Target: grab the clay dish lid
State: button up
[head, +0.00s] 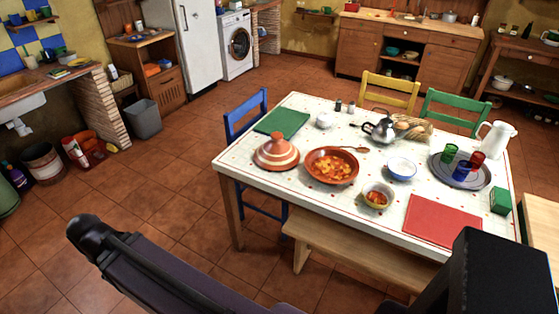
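The clay dish lid (277,150) is a cone with terracotta and cream bands and a knob on top. It stands upright at the left end of the dining table, directly on the cloth as far as I can see. The clay dish (312,169), orange-brown and filled with stew, is just to its right, uncovered. The lid is unobstructed in the head view. Dark parts of my own body cross the bottom of the picture, but my gripper's fingers are not in view.
The white tablecloth (330,208) also bears a green placemat (283,122), teapot (383,130), bowls, red placemat (441,220), and tray (482,180) with glasses. A blue chair (246,115) and wooden bench (345,247) flank the table. Tiled floor to its left is clear.

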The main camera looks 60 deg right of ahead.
aim_at(275, 155)
jog(key=u, duration=0.15)
jog(key=k, duration=1)
jog(key=z, duration=2.4)
jog(key=i, duration=0.95)
jog(key=u, duration=0.05)
